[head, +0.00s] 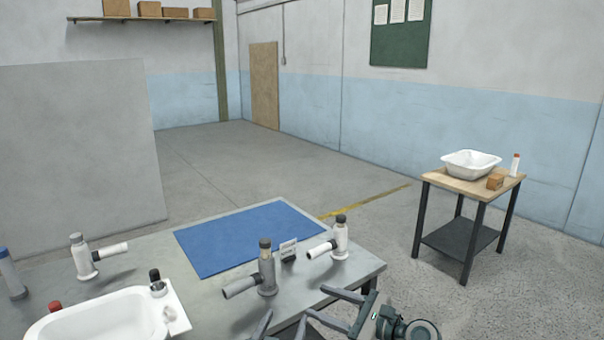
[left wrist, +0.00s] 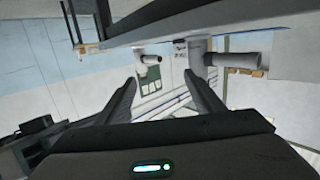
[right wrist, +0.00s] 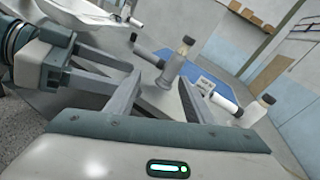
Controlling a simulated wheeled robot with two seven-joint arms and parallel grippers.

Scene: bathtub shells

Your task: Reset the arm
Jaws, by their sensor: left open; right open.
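My right gripper (head: 315,301) is at the bottom of the head view, by the front right corner of the grey workbench (head: 345,277). Its fingers point left and are apart, with nothing between them. The right wrist view shows the same spread, empty fingers (right wrist: 160,78). Two dark fingertips at the bottom edge of the head view look like my left gripper (head: 285,316); the rest is cut off. In the left wrist view the left gripper (left wrist: 160,77) is open and empty, and the scene appears upside down.
A grey handled fitting (head: 266,270) and a white one (head: 340,238) stand close beyond the grippers. A blue mat (head: 245,238) lies behind them. A white tub (head: 95,320) is at the lower left. A side table (head: 440,180) holds a white basin (head: 470,160). Floor between is clear.

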